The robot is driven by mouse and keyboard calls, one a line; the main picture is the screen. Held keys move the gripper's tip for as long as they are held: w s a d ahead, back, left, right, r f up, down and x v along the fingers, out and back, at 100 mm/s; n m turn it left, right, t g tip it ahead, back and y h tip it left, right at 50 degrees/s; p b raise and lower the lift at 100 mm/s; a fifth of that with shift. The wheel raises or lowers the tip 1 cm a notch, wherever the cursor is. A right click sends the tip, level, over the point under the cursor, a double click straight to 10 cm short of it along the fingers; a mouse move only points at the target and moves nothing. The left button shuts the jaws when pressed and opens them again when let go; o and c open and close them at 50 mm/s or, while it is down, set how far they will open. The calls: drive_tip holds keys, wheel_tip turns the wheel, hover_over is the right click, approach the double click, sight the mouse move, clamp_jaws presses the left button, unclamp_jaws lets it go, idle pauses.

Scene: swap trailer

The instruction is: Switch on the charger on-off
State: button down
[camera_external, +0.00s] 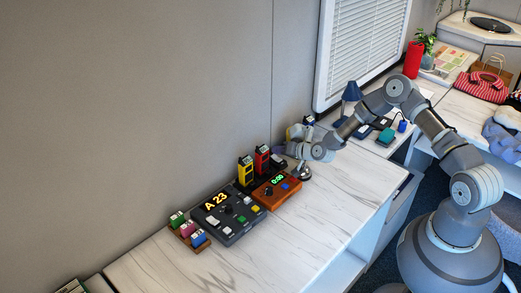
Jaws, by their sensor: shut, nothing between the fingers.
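A yellow handheld unit (245,170) and a red handheld unit (262,159) stand upright near the wall, behind the consoles. A dark base shows around their feet; it looks like the charger, but I cannot make out its on-off switch. My gripper (290,148) is at the end of my arm, close to the wall and to the right of the red unit. It is shut and empty. It is small here and partly hidden by my wrist, so I cannot tell whether it touches anything.
A dark console (228,214) reading "A 23" and an orange-brown box (277,189) with a green display stand in front. A silver domed object (304,173) stands below my wrist. Small coloured blocks (189,231) lie left. The front of the marble counter (325,222) is clear.

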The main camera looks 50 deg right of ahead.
drive_tip(key=shift+f, duration=0.15)
drive_tip(key=shift+w+f+b, duration=0.15)
drive_tip(key=shift+f+b, duration=0.1)
drive_tip(key=shift+b, duration=0.3)
drive_tip(key=shift+w+f+b, duration=0.1)
drive_tip(key=shift+f+b, duration=0.25)
drive_tip(key=shift+b, duration=0.05)
idle(0.5)
drive_tip(key=shift+r, duration=0.1)
drive_tip(key=shift+s+r+p, duration=0.25)
drive_tip(key=shift+r+p, duration=0.2)
drive_tip(key=shift+r, duration=0.25)
drive_tip(key=r+p, duration=0.1)
drive_tip(key=s+r+p, duration=0.1)
drive_tip(key=r, duration=0.1)
drive_tip(key=r+p, duration=0.1)
drive_tip(key=shift+s+r, duration=0.3)
drive_tip(key=shift+s, duration=0.05)
